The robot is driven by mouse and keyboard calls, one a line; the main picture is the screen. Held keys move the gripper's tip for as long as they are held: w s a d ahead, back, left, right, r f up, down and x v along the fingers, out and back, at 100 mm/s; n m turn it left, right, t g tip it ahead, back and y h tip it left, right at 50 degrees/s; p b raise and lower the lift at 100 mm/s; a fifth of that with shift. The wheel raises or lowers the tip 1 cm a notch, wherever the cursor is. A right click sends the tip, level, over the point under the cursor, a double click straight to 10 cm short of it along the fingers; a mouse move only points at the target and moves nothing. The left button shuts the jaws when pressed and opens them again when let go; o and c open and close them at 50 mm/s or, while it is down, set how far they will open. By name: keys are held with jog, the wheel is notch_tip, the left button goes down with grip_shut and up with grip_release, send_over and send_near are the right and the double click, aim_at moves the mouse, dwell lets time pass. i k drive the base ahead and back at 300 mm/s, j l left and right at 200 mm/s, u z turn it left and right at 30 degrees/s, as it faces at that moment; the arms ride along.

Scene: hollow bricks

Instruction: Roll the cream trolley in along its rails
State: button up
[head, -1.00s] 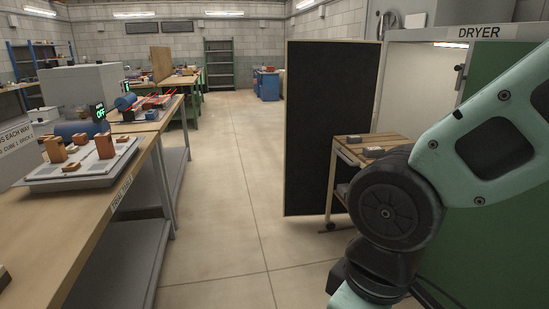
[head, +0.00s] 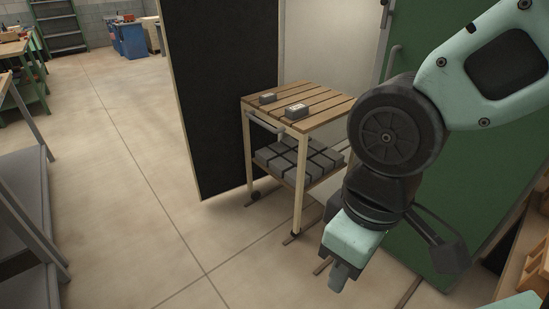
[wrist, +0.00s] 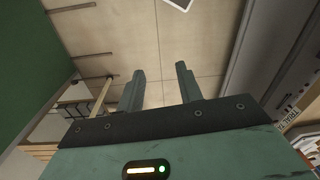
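The cream trolley (head: 300,180) stands upright on castors at the dryer's opening, in the middle of the head view. It has a slatted wooden top (head: 320,100), a grey handle bar (head: 266,123) on its near left side, and a lower shelf of dark grey bricks (head: 285,160). Two small grey bricks lie on top. Short rails (head: 322,266) show on the floor in front and to the right. My gripper (wrist: 159,74) is open and empty in the wrist view, pointing at floor. In the head view it hangs low, right of the trolley and apart from it.
A black panel (head: 212,100) stands open left of the trolley, and a green panel (head: 440,180) stands to its right. A grey-shelved bench (head: 25,210) is at the left edge. The floor (head: 130,170) between bench and trolley is clear.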

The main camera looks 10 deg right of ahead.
aim_at(300, 163)
jog(key=i+j+z, duration=0.2)
jog(key=i+j, duration=0.9)
